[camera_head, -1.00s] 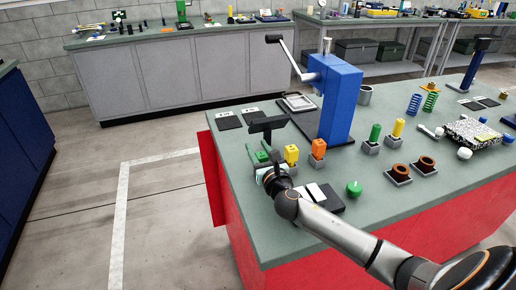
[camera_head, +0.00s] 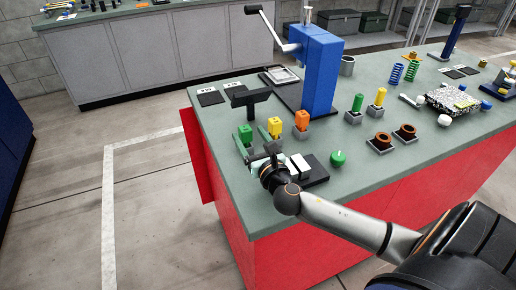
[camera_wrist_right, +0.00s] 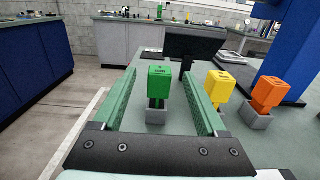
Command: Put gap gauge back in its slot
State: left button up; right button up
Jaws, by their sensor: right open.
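I cannot tell for certain which thing is the gap gauge. A green block (camera_head: 245,132) stands upright in a small grey holder at the near left of the bench. A yellow block (camera_head: 275,126) and an orange block (camera_head: 302,119) stand in similar holders to its right. In the right wrist view, my right gripper (camera_wrist_right: 160,103) is open, with its green-padded fingers on either side of the green block (camera_wrist_right: 160,82). The block looks ahead of the pads, and I cannot tell whether they touch. The yellow block (camera_wrist_right: 220,86) is just outside the right finger. My left gripper is not seen.
A black T-shaped stand (camera_head: 250,98) rises behind the blocks, and a blue press (camera_head: 318,70) stands behind them to the right. A black-and-white pad (camera_head: 305,168), a green knob (camera_head: 338,158) and brown rings (camera_head: 382,140) lie nearer the front. Floor is clear at left.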

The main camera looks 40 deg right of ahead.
jog(key=shift+v, duration=2.75)
